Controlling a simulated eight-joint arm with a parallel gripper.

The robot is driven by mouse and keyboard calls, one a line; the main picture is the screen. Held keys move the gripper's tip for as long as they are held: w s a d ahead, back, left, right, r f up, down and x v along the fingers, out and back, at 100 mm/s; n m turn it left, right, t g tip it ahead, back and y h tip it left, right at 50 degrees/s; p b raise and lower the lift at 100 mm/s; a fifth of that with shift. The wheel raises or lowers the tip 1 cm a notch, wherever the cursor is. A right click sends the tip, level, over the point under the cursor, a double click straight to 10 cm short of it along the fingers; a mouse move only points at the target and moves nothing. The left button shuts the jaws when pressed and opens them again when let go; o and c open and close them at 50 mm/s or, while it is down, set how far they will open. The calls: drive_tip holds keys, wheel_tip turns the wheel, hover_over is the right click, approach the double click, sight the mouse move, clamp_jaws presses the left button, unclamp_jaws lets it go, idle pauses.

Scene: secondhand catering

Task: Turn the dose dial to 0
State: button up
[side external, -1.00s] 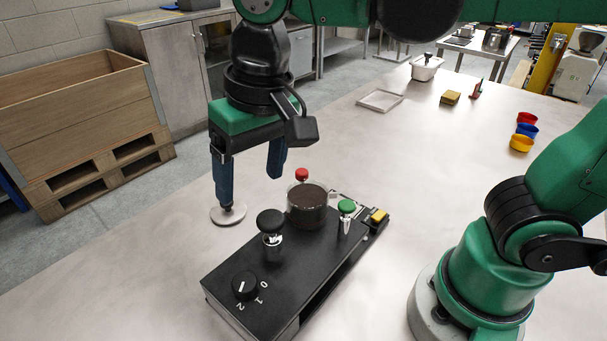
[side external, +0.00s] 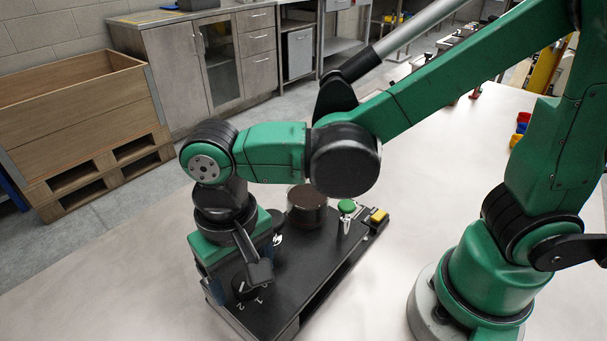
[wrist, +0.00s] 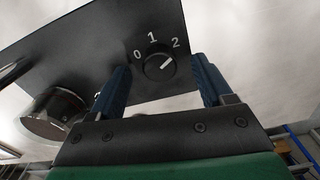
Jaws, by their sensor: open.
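The dose dial (side external: 246,287) is a round black knob at the near left end of a black panel (side external: 310,270). In the wrist view the dial (wrist: 155,67) shows with 0, 1 and 2 printed around it. Its white mark points toward the 2. My gripper (wrist: 159,65) is open, with one blue finger on each side of the dial and visible gaps between. In the side view my gripper hangs over the dial end of the panel and partly hides it. Whether the fingertips are level with the dial is unclear.
A clear container of dark brown contents (side external: 307,207), a green knob (side external: 347,206) and a yellow block (side external: 378,216) are along the panel. A metal cylinder (wrist: 52,118) shows in the wrist view. Red and blue cups (side external: 521,122) are far off. The table left of the panel is clear.

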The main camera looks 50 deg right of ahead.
drive_tip(key=shift+f, duration=0.5)
clamp_jaws()
